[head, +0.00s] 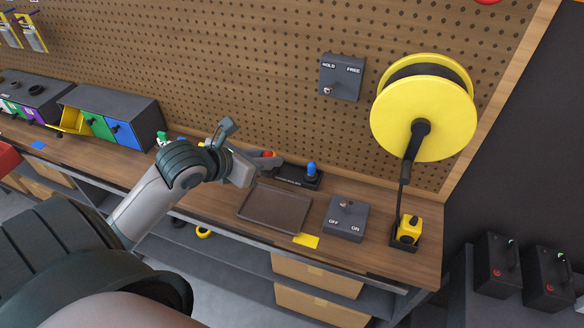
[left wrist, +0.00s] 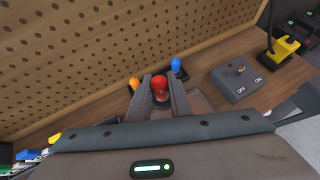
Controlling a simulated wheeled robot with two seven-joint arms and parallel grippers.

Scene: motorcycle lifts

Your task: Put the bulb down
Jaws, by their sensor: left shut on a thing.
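My left gripper (head: 268,160) is over the workbench near the black bulb rack. In the left wrist view its two fingers (left wrist: 160,92) are closed around a red bulb (left wrist: 159,86), which sits between the fingertips. A bit of the red bulb (head: 267,154) also shows in the head view beside the fingers. A blue bulb (head: 311,168) stands upright at the right end of the black rack (head: 297,181). An orange bulb (left wrist: 134,83) shows left of the fingers in the left wrist view. Whether the red bulb touches the rack is hidden. My right gripper is not in view.
A shallow brown tray (head: 275,209) lies in front of the rack. A grey OFF/ON switch box (head: 346,218) stands to its right, with a yellow card (head: 306,240) at the bench's front edge. A yellow reel (head: 423,108) hangs over a yellow tool (head: 408,230).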

